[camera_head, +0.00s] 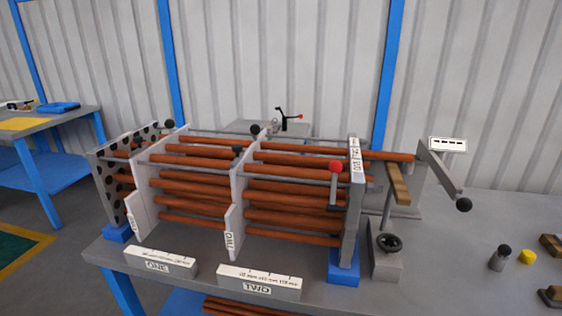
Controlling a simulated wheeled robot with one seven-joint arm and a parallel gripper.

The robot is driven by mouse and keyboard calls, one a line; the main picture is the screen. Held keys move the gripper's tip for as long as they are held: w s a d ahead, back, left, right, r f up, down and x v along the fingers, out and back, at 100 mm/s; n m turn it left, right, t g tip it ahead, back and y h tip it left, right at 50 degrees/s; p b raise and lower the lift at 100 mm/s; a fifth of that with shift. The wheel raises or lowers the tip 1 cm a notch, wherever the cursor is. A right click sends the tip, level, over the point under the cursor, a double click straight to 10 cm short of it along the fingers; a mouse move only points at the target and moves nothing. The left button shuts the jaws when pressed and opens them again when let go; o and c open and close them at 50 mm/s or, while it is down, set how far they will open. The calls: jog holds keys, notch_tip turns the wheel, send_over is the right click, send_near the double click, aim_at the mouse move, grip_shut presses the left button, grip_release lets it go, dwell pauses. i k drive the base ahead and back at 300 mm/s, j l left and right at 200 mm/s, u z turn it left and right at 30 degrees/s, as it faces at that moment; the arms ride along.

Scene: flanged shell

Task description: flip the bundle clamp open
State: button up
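The tube bundle (200,177) is made of several copper-coloured tubes, running through white plates on a grey bench. No part is legibly marked as the bundle clamp, so I cannot tell for certain which it is. A lever with a red ball knob (336,167) stands upright in front of the right end plate (352,210). My gripper is not in view.
Small parts, including a yellow one (527,256), sit at the right; bench between is clear.

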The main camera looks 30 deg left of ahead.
aim_at(335, 167)
jog(key=u, duration=0.95)
